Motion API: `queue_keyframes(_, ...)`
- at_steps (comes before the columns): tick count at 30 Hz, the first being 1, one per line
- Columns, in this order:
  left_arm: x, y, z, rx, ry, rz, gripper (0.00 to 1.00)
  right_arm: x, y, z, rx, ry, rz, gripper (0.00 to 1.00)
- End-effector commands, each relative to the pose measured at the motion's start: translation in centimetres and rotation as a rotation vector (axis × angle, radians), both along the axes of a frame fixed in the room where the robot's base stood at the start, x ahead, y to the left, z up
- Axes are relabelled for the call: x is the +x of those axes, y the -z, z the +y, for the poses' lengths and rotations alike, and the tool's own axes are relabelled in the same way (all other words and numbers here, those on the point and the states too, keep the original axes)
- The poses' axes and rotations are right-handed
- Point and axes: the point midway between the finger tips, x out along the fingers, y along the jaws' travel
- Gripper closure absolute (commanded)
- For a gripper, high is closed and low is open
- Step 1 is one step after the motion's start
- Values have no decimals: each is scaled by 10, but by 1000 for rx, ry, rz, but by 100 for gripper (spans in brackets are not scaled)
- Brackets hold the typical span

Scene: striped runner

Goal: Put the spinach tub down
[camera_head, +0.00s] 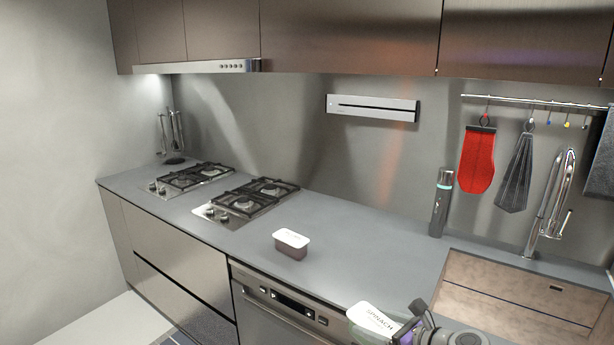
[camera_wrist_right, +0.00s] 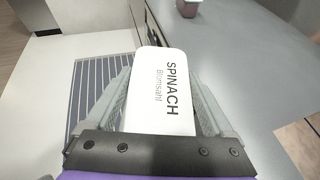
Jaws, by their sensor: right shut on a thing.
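The spinach tub (camera_head: 375,320) has a white lid with dark lettering. It is at the bottom of the head view, near the counter's front edge. My right gripper (camera_head: 404,331) is shut on it. In the right wrist view the spinach tub (camera_wrist_right: 165,92) sits between the two fingers of my right gripper (camera_wrist_right: 165,105), label up. The wrist view shows floor and a striped runner to its left and the grey counter (camera_wrist_right: 235,60) to its right. The tub's underside is hidden, so I cannot tell whether it touches the counter. My left gripper is not in view.
Another white-lidded tub with a dark body (camera_head: 291,244) stands on the counter near the front edge. Two gas hobs (camera_head: 250,198) lie to its left. A sink (camera_head: 515,300) and a dark bottle (camera_head: 440,205) are at the right. The counter between tub and sink is clear.

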Motion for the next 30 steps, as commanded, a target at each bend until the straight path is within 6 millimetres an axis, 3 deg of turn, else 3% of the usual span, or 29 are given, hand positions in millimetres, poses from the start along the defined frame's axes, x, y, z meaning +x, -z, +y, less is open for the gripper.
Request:
queue_keyframes(6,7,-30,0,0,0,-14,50,0,31,-10,0,214,-4,77)
queue_keyframes(12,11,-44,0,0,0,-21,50,-7,42,-19,0,339,-3,78)
queue_keyframes(30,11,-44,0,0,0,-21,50,-9,46,-21,-1,368,0,78)
